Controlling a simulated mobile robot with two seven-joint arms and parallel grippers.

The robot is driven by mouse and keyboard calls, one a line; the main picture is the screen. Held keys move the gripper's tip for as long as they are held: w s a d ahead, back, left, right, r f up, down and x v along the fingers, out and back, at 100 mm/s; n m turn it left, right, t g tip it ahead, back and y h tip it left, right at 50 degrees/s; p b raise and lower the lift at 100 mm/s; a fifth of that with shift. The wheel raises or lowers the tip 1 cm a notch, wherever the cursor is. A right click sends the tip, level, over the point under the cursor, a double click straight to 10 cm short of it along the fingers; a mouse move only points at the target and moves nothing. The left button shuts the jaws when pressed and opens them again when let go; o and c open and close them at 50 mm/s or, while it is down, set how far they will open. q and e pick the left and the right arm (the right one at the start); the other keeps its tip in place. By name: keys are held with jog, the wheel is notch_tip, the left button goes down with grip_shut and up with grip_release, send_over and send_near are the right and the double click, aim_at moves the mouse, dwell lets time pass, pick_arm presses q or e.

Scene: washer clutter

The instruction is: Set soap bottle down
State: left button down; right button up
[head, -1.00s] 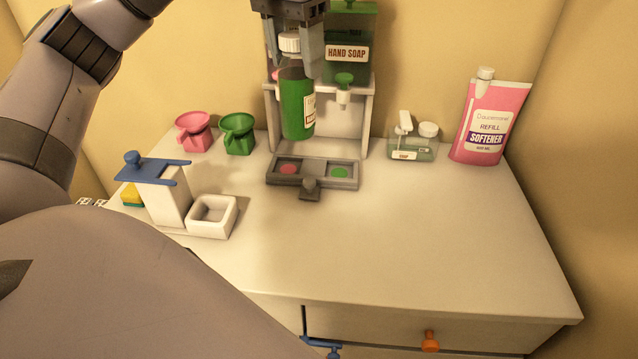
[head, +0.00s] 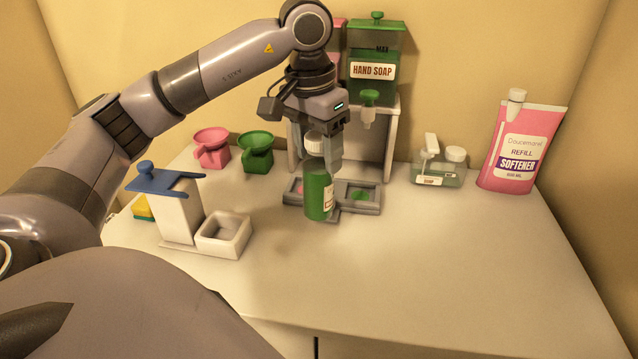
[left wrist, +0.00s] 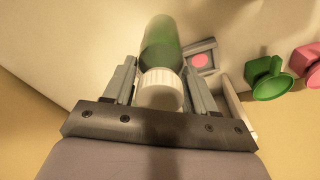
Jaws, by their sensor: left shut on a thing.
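The green soap bottle (head: 318,196) with a white cap (head: 314,143) hangs upright from my left gripper (head: 322,150), in front of the soap stand. My left gripper is shut on the cap from above. In the left wrist view the ribbed cap (left wrist: 160,88) sits between the two fingers, and the green body (left wrist: 160,45) shows beyond it. The bottle hides part of the grey drip tray (head: 366,207). I cannot tell whether its base touches the table. My right gripper is not in view.
The stand holds a green hand soap tank (head: 373,70) and a pink one, partly hidden. Pink (head: 212,148) and green (head: 256,152) funnels stand left. A white box (head: 224,235) is front left. A small soap dispenser (head: 436,170) and softener pouch (head: 520,150) stand right. The front table (head: 400,270) is clear.

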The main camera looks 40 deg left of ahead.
aim_at(319, 180)
pick_arm(q)
jog(key=shift+f, duration=2.85)
jog(key=shift+f, duration=0.1)
jog(key=shift+c, duration=1.7)
grip_release()
